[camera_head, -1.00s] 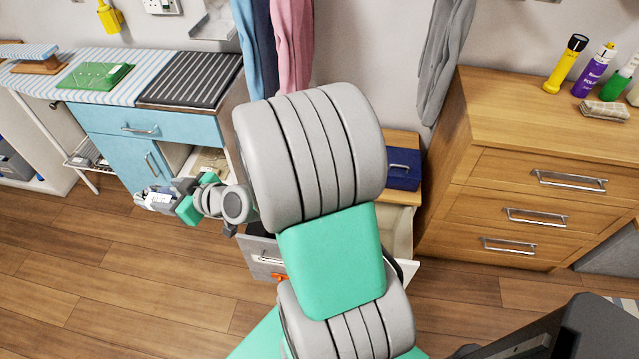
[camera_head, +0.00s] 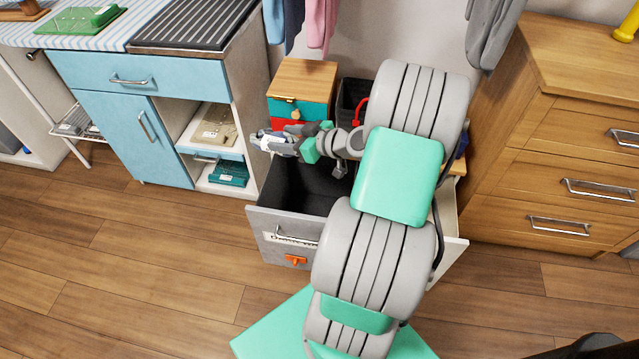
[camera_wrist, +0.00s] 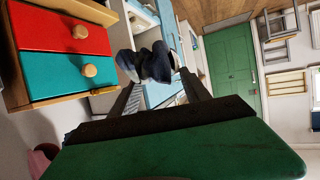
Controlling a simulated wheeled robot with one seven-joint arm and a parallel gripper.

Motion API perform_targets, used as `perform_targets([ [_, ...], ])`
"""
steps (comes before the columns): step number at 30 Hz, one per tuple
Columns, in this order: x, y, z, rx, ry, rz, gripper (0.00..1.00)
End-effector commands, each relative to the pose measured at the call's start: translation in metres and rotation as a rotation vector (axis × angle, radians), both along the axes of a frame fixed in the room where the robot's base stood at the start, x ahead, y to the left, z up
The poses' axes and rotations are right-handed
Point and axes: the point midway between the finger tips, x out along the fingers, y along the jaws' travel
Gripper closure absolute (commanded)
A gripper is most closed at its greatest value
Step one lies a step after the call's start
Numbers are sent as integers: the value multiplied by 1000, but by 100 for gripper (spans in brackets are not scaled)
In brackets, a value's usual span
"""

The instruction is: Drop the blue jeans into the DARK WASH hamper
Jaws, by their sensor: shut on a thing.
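The blue jeans show in the wrist view as a small dark blue bundle (camera_wrist: 152,62) between the fingertips of my gripper (camera_wrist: 158,78), which is shut on them. In the head view my gripper (camera_head: 272,143) is level with the back left of an open grey hamper (camera_head: 262,220), and I cannot make out the jeans clearly there. The hamper has a dark inside, a handle and a label on its front that is too small to read fully. An orange piece (camera_head: 296,260) sits below the label. My arm covers the hamper's right part.
A small wooden drawer unit (camera_head: 302,78) with red and teal drawers stands behind the hamper. A dark bin (camera_head: 352,100) with a red handle is beside it. A blue cabinet (camera_head: 110,120) is left, a wooden chest (camera_head: 570,150) right. Floor in front left is clear.

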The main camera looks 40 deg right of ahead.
Motion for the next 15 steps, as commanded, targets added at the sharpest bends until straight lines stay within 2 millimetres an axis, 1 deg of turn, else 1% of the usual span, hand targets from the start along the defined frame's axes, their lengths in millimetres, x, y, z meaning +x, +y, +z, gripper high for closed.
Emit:
perform_targets([
  [1,-7,-17,-41,1,0,1,100],
  [3,-17,-36,-67,2,1,14,100],
  [6,-32,-57,-94,0,-1,33,100],
  [9,-43,-70,-110,0,-1,47,100],
  [12,-49,-75,-115,-1,-1,55,100],
  [15,-50,-76,-118,1,-1,58,100],
])
